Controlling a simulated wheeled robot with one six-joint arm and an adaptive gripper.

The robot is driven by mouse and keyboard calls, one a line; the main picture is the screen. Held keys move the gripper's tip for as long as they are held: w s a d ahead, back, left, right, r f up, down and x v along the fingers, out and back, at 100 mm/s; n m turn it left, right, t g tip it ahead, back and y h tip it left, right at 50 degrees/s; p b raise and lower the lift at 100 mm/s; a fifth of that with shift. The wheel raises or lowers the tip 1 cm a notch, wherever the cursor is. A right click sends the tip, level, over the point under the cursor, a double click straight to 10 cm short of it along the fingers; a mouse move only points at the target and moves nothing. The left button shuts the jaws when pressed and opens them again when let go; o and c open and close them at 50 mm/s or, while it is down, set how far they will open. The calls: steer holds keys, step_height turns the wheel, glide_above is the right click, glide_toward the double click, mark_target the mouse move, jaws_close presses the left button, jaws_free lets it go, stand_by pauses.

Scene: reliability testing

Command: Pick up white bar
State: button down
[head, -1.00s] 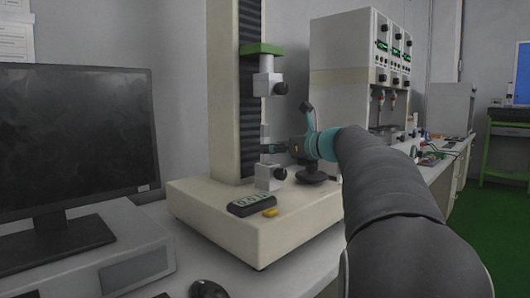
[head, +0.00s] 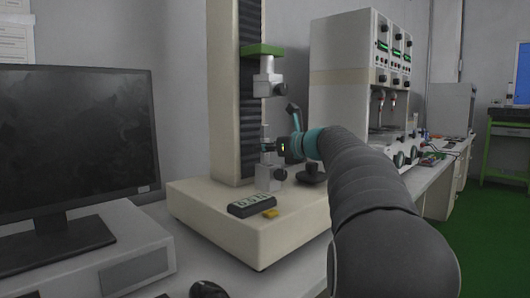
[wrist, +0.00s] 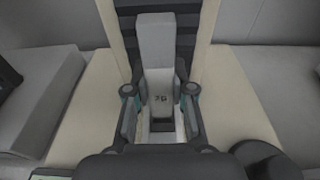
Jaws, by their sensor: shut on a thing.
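The white bar (wrist: 157,60) stands upright in the wrist view, pale grey-white with a small dark marking low on its face. In the head view its upper part (head: 264,131) shows above the lower clamp (head: 268,178) of the testing machine. The upper clamp (head: 267,82) hangs above it, with a gap between. My gripper (head: 268,148) reaches in from the right and is shut on the bar, just above the lower clamp. In the wrist view my fingers (wrist: 160,112) lie on both sides of the bar. Whether its lower end sits inside the clamp is hidden.
The machine's cream base (head: 262,240) carries a handheld meter (head: 252,205), a yellow piece (head: 270,213) and a black knob-like stand (head: 313,174). A monitor (head: 75,150) stands at left. A tall instrument cabinet (head: 345,80) stands behind at right. The dark machine column is close behind the bar.

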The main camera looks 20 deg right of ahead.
steer(key=shift+r, duration=0.1)
steer(key=r, duration=0.2)
steer(key=r+p, duration=0.1)
steer(key=r, duration=0.1)
steer(key=r+p, duration=0.1)
steer(key=r, duration=0.2)
steer(key=shift+s+d, duration=0.15)
steer(key=shift+s, duration=0.2)
steer(key=f+v, duration=0.3)
steer(key=v, duration=1.6)
steer(key=shift+s+b, duration=0.25)
steer(key=shift+b, duration=0.15)
steer(key=shift+s+f, duration=0.1)
